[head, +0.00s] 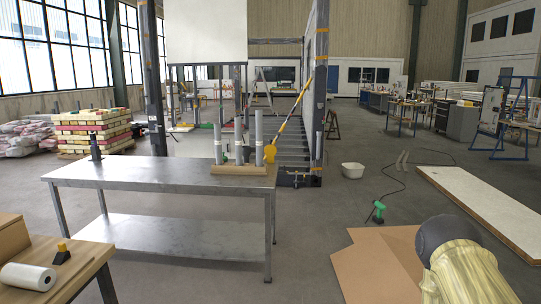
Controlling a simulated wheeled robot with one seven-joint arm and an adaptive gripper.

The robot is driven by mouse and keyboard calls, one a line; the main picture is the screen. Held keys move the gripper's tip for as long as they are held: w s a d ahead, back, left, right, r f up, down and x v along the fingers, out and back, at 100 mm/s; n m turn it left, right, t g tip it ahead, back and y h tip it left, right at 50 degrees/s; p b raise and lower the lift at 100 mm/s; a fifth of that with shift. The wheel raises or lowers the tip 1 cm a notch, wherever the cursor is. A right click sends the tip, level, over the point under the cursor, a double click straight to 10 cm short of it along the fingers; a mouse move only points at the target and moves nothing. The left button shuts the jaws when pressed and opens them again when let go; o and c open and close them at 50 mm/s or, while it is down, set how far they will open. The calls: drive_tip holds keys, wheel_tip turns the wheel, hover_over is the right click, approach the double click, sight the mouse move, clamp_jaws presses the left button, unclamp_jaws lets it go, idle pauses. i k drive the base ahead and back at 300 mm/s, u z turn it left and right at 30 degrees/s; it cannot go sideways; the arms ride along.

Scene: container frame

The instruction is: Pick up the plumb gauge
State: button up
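I cannot identify the plumb gauge for certain. A small dark upright object (95,147) stands at the far left end of the grey metal table (130,175). A small black object with a yellow top (62,252) sits on the wooden table at the lower left. Both are too small to name surely. A wooden block holding several upright grey tubes (239,170) stands at the right end of the metal table. My gripper is not in view.
A white roll (28,277) lies on the wooden table (75,280). On the floor are cardboard (375,268), a green tool (379,208) with a cord, a white bucket (352,170) and a long pale board (485,205).

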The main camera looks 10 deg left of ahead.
sight(269, 150)
drive_tip(key=u, duration=0.05)
drive_tip(key=i, duration=5.25)
drive_tip(key=u, duration=0.85)
